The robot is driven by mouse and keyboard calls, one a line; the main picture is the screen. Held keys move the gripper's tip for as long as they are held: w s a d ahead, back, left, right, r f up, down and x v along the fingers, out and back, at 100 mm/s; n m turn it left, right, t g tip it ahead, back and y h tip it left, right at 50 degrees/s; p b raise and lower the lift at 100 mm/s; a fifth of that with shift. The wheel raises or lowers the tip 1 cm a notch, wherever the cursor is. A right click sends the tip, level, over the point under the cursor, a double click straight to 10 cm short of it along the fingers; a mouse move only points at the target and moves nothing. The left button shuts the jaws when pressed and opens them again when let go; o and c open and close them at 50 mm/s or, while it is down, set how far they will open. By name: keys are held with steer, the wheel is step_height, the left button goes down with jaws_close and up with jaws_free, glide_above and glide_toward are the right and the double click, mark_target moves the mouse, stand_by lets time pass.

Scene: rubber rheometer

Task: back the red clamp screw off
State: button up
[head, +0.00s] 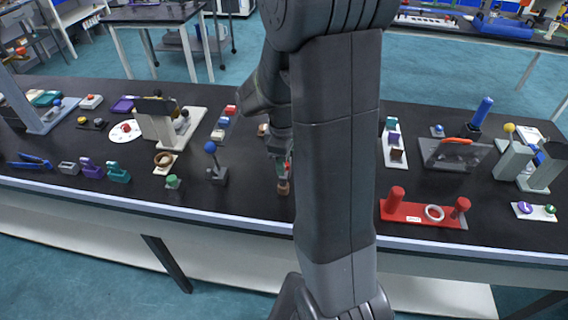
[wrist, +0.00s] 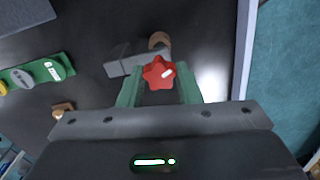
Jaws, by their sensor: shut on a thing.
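The red clamp screw (wrist: 158,73) has a star-shaped knob with a white mark and shows in the middle of the wrist view. My gripper (wrist: 160,82) has its green fingers on either side of the knob and is shut on it. A grey block (wrist: 124,61) lies just beyond the knob, with a brown round part (wrist: 159,41) behind it. In the head view my gripper (head: 281,168) is low over the bench near its front edge. My arm and fingers hide most of the screw there.
The black bench (head: 245,150) is crowded. A red holder with a ring (head: 415,213) stands right of my arm. A blue-knobbed grey piece (head: 216,172) and a green knob (head: 172,182) stand to the left. In the wrist view the bench edge (wrist: 243,50) runs along the right.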

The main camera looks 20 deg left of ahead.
stand_by(0.3)
steer(key=n, duration=0.4)
steer(key=shift+n, duration=0.4)
steer(key=shift+n, duration=2.2)
steer(key=n, duration=0.4)
steer(key=shift+n, duration=0.3)
